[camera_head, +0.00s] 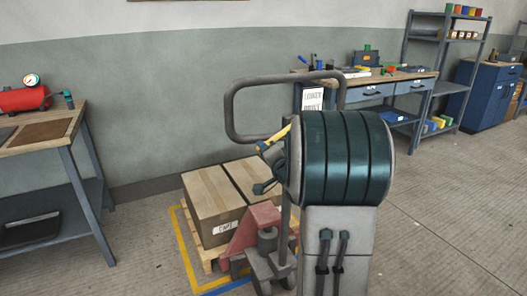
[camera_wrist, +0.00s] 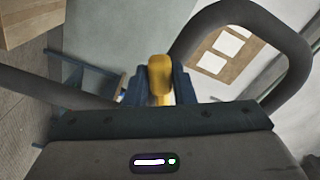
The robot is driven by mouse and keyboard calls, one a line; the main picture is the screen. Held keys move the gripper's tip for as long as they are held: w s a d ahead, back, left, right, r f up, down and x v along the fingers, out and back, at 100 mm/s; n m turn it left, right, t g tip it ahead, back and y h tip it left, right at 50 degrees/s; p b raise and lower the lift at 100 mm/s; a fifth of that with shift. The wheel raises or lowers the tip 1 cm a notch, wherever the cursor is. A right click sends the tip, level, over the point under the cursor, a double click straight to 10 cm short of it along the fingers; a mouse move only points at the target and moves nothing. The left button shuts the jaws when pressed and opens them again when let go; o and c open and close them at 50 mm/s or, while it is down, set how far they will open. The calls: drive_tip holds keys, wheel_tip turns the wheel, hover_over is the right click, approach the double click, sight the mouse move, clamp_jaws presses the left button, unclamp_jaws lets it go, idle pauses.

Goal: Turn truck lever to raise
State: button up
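The truck is a pallet truck with a red body (camera_head: 258,226) and a grey looped handle (camera_head: 232,112). Its yellow lever (camera_head: 274,138) sticks out by the handle post. In the wrist view the rounded end of the yellow lever (camera_wrist: 160,75) stands between the two dark blue fingers of my gripper (camera_wrist: 160,88). The fingers lie close against both sides of it and look shut on it. In the head view my gripper is partly hidden behind my banded arm, so the contact does not show clearly there.
A workbench (camera_head: 55,135) stands at left, another bench (camera_head: 385,79) and shelving (camera_head: 444,62) at back right. The handle loop (camera_wrist: 298,60) rises close to my gripper. The right floor is clear.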

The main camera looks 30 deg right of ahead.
drive_tip(key=o, duration=0.4)
drive_tip(key=shift+d, duration=0.1)
drive_tip(key=shift+c, duration=0.2)
drive_tip(key=s+p, duration=0.1)
drive_tip(key=s, duration=1.3)
drive_tip(key=shift+a, duration=0.4)
drive_tip(key=shift+w, duration=0.1)
